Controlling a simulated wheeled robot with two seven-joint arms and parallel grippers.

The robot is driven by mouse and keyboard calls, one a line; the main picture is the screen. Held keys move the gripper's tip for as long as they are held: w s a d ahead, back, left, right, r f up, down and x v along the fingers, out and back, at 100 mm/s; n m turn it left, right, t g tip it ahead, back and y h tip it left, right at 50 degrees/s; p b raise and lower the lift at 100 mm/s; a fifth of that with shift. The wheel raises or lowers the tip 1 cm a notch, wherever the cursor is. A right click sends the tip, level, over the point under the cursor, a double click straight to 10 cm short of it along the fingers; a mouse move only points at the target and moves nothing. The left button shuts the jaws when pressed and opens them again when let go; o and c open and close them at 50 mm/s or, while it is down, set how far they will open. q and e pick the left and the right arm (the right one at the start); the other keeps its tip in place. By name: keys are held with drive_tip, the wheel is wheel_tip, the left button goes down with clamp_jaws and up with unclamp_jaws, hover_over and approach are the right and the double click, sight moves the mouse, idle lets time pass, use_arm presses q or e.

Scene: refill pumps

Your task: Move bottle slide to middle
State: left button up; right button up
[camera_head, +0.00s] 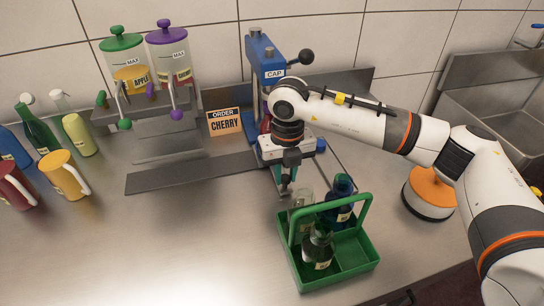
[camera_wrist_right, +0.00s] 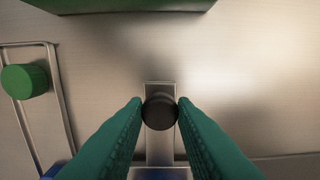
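The blue press marked CAP (camera_head: 268,75) stands against the back wall, with a black ball on its lever. My right gripper (camera_head: 287,188) points down in front of the press, just behind the green carrier. In the right wrist view its green fingers (camera_wrist_right: 160,105) close on both sides of a round black knob (camera_wrist_right: 160,113), which sits on a narrow metal slide (camera_wrist_right: 160,148). My right arm hides much of the press's base, so I cannot tell the slide's position along its travel. My left gripper is not in view.
A green carrier (camera_head: 368,255) with several bottles stands in front of the gripper. Two pump dispensers (camera_head: 128,75) and an ORDER CHERRY sign (camera_head: 225,122) stand at back left. Cups and bottles stand far left. The front-left counter is clear.

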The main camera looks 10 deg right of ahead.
drive_tip(key=shift+s+a+b, duration=0.2)
drive_tip(key=shift+a+b, duration=0.7)
drive_tip(key=shift+a, duration=4.4)
drive_tip(key=o, duration=0.9)
wheel_tip(320, 180, up, 12)
drive_tip(key=shift+b, duration=0.45)
